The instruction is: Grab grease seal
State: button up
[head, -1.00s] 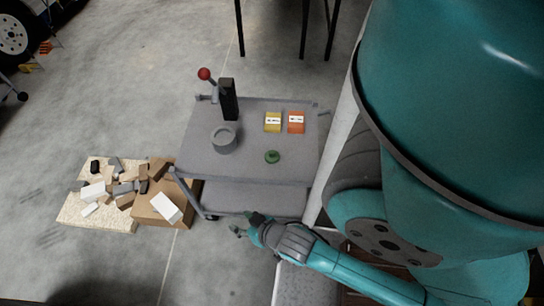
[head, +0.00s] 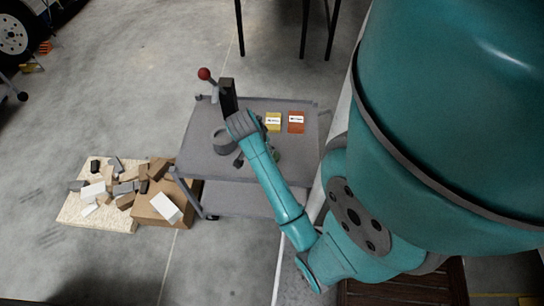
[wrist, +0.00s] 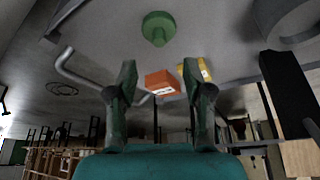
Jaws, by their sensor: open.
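A small round green piece with a raised centre, which appears to be the grease seal (wrist: 157,28), lies on the grey cart top (head: 205,165). In the head view my arm covers most of it, and a green edge (head: 278,154) shows right of the arm. My gripper (wrist: 160,75) is open and empty. In the wrist view its two fingers stand apart, with the green piece beyond their tips and not touching them. In the head view my gripper is over the cart, partly hidden by my wrist.
A yellow box (head: 273,121) and an orange box (head: 296,122) sit at the cart's back right. A grey cylinder (head: 222,140) and a dark upright post (head: 228,97) with a red-knobbed lever (head: 204,74) stand at left. Blocks lie on a cardboard box (head: 155,213) and pale mat.

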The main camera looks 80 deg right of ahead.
jog(key=x, duration=0.5)
jog(key=shift+s+d+f, duration=0.1)
jog(key=shift+s+d, duration=0.15)
jog(key=shift+d, duration=0.1)
jog(key=shift+d+x, duration=0.15)
jog(key=shift+x, duration=1.15)
jog(key=shift+d+x, duration=0.15)
jog(key=shift+x, duration=1.15)
grip_shut()
